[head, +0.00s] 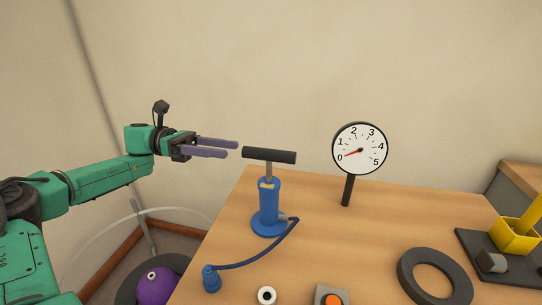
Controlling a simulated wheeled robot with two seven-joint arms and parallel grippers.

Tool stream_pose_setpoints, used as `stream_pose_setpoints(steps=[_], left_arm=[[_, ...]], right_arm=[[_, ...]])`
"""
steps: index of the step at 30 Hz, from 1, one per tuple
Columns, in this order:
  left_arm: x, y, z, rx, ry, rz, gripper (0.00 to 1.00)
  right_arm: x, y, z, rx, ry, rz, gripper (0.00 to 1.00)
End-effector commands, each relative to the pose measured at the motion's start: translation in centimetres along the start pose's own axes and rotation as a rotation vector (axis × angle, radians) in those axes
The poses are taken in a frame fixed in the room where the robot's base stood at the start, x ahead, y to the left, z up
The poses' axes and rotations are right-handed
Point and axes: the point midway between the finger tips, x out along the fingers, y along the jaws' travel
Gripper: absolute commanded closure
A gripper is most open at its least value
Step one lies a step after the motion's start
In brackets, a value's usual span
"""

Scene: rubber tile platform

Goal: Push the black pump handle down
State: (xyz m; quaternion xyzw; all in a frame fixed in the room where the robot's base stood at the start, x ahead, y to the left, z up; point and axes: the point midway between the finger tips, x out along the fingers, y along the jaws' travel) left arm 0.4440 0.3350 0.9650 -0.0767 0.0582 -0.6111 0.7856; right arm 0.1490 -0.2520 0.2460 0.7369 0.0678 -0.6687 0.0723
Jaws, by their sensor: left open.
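The black pump handle (269,156) is a horizontal bar on a short grey rod at the top of the blue pump (268,207). The pump stands upright on the wooden table, and some of the rod shows between handle and body. My left gripper (232,149) is open, its two purple fingers pointing right. Nothing is between the fingers. My right gripper is not in view.
A dial gauge (360,149) on a black post stands right of the pump, its red needle near 0. A blue hose (262,262) curves over the table (330,235). A black ring (434,278), an orange button (333,299) and a yellow container (514,237) lie nearer or right.

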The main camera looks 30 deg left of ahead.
Motion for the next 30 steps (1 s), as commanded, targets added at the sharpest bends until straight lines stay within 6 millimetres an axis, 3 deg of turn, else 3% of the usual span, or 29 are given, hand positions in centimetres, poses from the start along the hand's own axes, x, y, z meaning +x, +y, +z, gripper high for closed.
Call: stream_pose_setpoints(steps=[6, 12, 16, 23, 27, 28, 30], left_arm=[[6.0, -0.2, 0.3, -0.005, 0.001, -0.003, 0.38], [10.2, 0.0, 0.1, -0.004, 0.002, 0.001, 0.38], [11.2, 0.1, 0.0, -0.003, 0.001, 0.004, 0.38], [11.3, 0.1, 0.0, -0.003, 0.0, 0.005, 0.38], [11.3, 0.1, 0.0, -0.003, -0.001, 0.005, 0.92], [11.3, 0.1, 0.0, -0.003, -0.001, 0.005, 1.0], [11.3, 0.1, 0.0, -0.003, -0.001, 0.005, 1.0]], right_arm=[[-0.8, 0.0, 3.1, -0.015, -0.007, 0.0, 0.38], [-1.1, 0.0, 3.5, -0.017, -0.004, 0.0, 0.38], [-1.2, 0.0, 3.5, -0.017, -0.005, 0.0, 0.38], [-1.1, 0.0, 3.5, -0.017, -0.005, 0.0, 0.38], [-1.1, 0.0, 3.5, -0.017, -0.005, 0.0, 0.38], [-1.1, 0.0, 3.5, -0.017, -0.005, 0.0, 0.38], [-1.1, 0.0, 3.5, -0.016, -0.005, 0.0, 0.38]])
